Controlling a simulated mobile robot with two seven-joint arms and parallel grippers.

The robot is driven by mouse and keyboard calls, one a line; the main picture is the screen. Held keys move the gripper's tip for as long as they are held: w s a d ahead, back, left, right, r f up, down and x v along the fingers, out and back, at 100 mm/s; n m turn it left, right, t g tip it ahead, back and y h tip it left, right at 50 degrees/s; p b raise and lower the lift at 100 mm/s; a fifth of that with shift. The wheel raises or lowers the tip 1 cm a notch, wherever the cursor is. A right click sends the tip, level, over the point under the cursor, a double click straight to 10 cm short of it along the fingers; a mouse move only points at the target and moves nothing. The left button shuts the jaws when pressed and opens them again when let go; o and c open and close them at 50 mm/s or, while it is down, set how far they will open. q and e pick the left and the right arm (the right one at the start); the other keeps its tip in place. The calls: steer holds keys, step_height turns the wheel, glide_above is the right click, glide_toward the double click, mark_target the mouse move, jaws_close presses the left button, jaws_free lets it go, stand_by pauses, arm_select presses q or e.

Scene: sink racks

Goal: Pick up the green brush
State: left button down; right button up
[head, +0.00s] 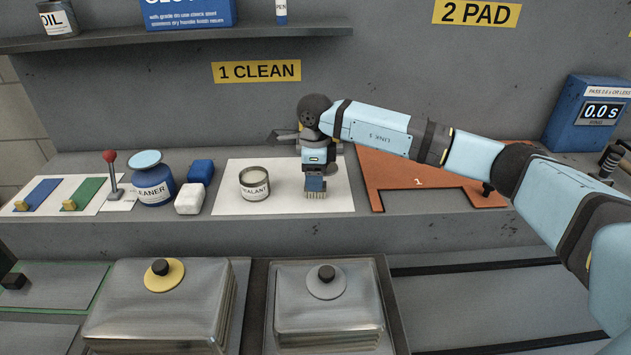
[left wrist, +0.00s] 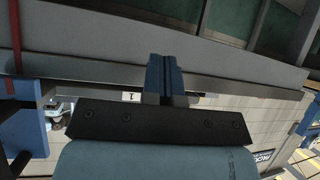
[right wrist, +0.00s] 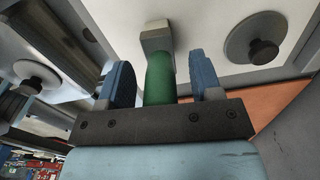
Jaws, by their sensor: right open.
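The green brush (right wrist: 159,80) shows in the right wrist view, with a green handle and a pale block-like head. My right gripper (right wrist: 160,68) is open, with one blue finger on each side of the handle and a gap to each. In the head view the brush's pale bristle end (head: 316,195) shows at the front of the white sheet, below my right gripper (head: 315,182); the handle is hidden there by the gripper. My left gripper (left wrist: 163,72) has its blue fingers together and nothing visible between them.
A sealant tin (head: 254,184) stands left of the brush on the white sheet (head: 230,205). An orange template (head: 385,175) lies to the right. A cleaner jar (head: 152,182) and blue and white blocks stand left. Two metal lids with knobs lie in front, below the ledge.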

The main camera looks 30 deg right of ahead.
steer(key=c, duration=1)
